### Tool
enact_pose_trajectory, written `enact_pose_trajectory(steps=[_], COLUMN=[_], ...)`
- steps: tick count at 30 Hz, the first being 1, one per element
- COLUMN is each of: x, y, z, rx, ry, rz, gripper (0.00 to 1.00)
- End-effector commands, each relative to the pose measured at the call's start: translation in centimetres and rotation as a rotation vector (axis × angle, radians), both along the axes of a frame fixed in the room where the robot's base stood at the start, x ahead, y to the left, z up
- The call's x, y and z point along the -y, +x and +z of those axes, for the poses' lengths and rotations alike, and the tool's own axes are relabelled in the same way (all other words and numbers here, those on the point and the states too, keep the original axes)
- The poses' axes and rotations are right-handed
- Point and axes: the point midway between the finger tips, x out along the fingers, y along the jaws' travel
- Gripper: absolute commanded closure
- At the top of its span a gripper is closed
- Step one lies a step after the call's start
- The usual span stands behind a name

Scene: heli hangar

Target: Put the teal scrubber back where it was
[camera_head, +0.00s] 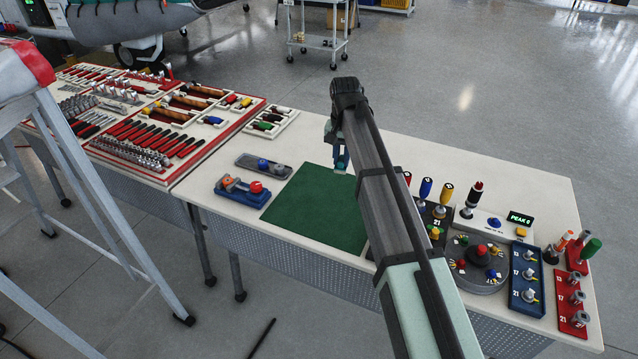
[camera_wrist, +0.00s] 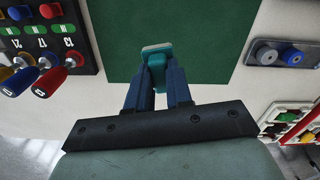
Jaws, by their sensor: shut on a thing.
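My gripper (camera_wrist: 156,75) is shut on the teal scrubber (camera_wrist: 156,61), which has a pale, flat end. In the wrist view the scrubber shows between the fingertips, over the green mat (camera_wrist: 205,30). In the head view my gripper (camera_head: 340,152) is over the far right part of the green mat (camera_head: 310,215), and my arm hides part of it. The scrubber's teal is hard to tell from the fingers there. I cannot tell exactly how high the scrubber is above the mat.
Left of the mat lie a grey tray (camera_head: 245,160) and a blue tray (camera_head: 228,196) with a red knob. On the right stand a black driver rack (camera_wrist: 85,50), a round dial base (camera_head: 487,278), a blue rack (camera_head: 521,300) and a red rack (camera_head: 568,325). The mat is bare.

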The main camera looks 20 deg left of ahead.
Motion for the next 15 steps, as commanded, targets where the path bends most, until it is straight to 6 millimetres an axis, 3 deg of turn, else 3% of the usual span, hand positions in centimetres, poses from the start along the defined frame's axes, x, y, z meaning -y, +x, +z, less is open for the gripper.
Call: enact_pose_trajectory(steps=[1, 6, 9, 15], x=[-2.5, -7.6, -8.8, -9.0], y=[0.7, 2.5, 3.5, 3.9], z=[-0.4, -1.3, -1.5, -1.9], rx=[-0.001, 0.0, 0.001, 0.002], ry=[-0.001, -0.001, 0.0, 0.0], rz=[0.001, -0.06, -0.125, -0.197], gripper=[1.0, 1.0, 1.0, 1.0])
